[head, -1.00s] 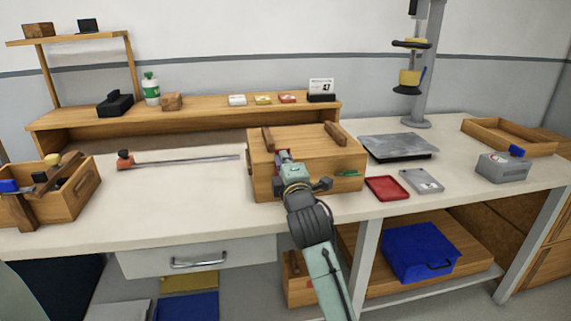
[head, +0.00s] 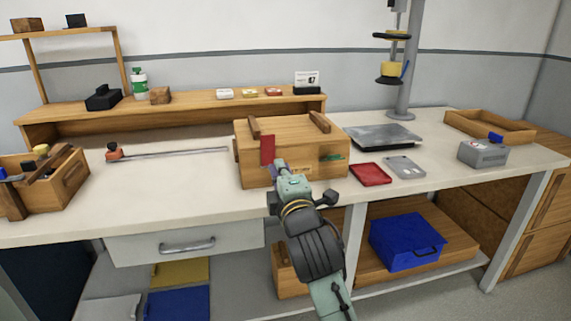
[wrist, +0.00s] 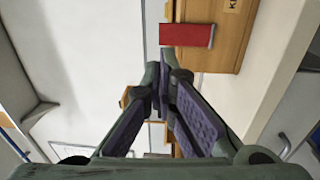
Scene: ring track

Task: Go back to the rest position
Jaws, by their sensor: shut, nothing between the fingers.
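My gripper (head: 281,166) is in front of the wooden box (head: 300,130) on the bench, a little below a red piece (head: 267,150) at the box's front. In the wrist view my gripper (wrist: 162,95) has its purple-padded fingers brought together with nothing between them. The red piece (wrist: 187,35) stands apart from the fingertips there, against the wooden box (wrist: 228,52). My arm hides part of the bench's front edge.
The bench holds an open crate (head: 68,187) at left, a red tray (head: 370,174), a grey plate (head: 404,167) and a dark-edged slab (head: 382,136) at right. A drawer handle (head: 187,246) projects below the front edge. A blue case (head: 407,245) sits underneath.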

